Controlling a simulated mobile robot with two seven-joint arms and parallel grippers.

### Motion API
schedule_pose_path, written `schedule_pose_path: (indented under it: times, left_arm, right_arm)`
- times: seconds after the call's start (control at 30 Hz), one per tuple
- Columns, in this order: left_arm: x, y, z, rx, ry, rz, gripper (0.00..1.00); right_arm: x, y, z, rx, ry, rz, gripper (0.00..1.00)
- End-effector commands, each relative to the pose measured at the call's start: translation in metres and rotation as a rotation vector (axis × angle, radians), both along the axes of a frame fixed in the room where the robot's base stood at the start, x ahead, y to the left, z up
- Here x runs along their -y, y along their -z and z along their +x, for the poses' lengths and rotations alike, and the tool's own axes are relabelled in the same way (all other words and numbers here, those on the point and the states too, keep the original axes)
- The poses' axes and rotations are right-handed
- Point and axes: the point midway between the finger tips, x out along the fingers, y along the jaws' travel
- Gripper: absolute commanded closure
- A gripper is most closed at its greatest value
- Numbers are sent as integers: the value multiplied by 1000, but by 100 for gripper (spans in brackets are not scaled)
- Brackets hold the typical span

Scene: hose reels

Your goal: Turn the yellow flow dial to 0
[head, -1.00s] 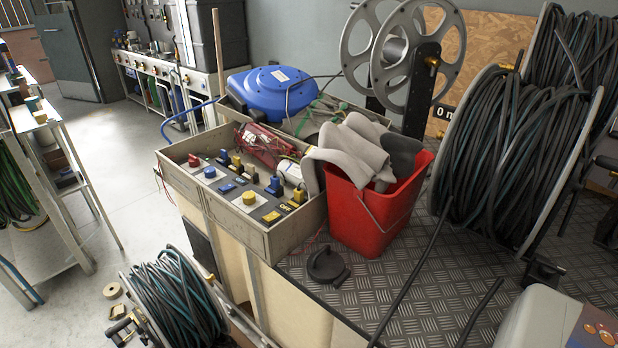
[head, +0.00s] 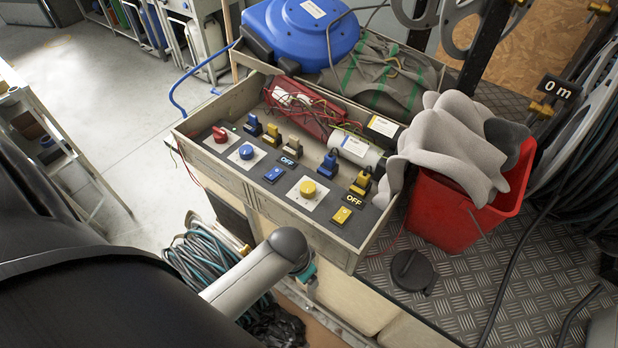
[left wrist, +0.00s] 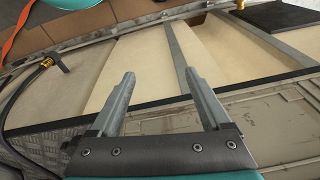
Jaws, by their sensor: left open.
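The yellow flow dial (head: 308,188) is a round knob on a white plate, on the dark panel inside a grey open-topped box (head: 345,254). No numbers can be read around it. A blue round dial (head: 246,151) and a red round dial (head: 220,134) sit to its left on the same panel. My left arm reaches in from the lower left, ending just in front of the box. Its fingers are hidden in the head view. In the left wrist view my left gripper (left wrist: 162,90) is open and empty, facing pale cabinet panels, with no dial between its fingers. My right gripper is not seen.
Yellow switches (head: 342,215) marked OFF and a blue switch (head: 274,174) share the panel. A red bucket (head: 450,215) with grey cloth stands right of the box. A black round cap (head: 413,271) lies on the tread plate. A blue reel (head: 300,30) stands behind.

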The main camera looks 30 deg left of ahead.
Motion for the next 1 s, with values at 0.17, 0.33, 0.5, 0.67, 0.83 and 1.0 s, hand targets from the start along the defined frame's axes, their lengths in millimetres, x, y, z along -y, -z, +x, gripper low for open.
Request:
schedule_pose_path:
  times: [0.17,0.33,0.5,0.67,0.83,1.0]
  left_arm:
    - [4,-64,12,14,23,-3,19]
    - [4,-109,16,20,44,0,19]
    - [0,-149,30,10,77,12,19]
    - [-10,-153,50,-22,99,25,19]
    - [-24,-157,78,-56,116,36,19]
    - [-47,-172,117,-100,122,44,19]
  right_arm:
    - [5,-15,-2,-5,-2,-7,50]
    - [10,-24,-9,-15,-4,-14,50]
    - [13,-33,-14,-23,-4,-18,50]
    - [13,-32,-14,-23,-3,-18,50]
    - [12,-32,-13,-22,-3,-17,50]
    - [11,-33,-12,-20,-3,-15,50]
